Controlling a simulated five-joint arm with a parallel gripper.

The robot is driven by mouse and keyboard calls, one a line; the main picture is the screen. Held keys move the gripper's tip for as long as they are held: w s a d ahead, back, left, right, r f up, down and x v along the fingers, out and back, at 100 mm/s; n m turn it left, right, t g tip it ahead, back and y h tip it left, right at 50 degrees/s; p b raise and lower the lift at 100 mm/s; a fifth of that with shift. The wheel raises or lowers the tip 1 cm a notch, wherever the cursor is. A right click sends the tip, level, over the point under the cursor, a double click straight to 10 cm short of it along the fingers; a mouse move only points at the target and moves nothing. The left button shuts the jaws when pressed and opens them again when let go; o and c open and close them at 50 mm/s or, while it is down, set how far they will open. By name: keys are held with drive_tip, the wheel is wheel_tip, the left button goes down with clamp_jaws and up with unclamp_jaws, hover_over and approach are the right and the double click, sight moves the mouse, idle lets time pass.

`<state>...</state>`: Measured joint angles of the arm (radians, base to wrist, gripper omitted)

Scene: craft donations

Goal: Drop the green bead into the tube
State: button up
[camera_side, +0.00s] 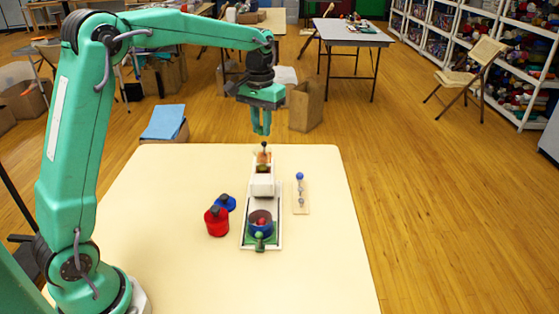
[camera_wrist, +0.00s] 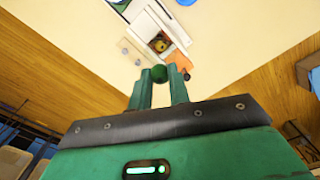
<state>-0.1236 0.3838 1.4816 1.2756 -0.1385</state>
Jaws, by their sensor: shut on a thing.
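The green bead (camera_wrist: 160,73) is between the fingertips of my gripper in the wrist view. My gripper (camera_side: 261,132) is shut on it, pointing down above the far end of a long white-edged stand in the side view. The bead cannot be made out from the green fingers there. The stand carries a white block (camera_side: 262,185). In the wrist view, a square opening (camera_wrist: 158,44) with yellow and brown inside lies just beyond the bead. An orange piece (camera_wrist: 179,59) is beside it, and shows at the stand's far end (camera_side: 263,157). I cannot tell which part is the tube.
A red container (camera_side: 216,222) and a blue one (camera_side: 229,204) stand left. A small wooden board (camera_side: 301,206) with a blue ball lies right. The table (camera_side: 330,265) is clear at front right.

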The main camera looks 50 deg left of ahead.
drive_tip(key=shift+f, duration=1.75)
drive_tip(key=shift+f, duration=0.65)
idle(0.4)
drive_tip(key=o, duration=0.9)
drive_tip(key=shift+r, duration=0.2)
drive_tip(key=shift+r, duration=3.6)
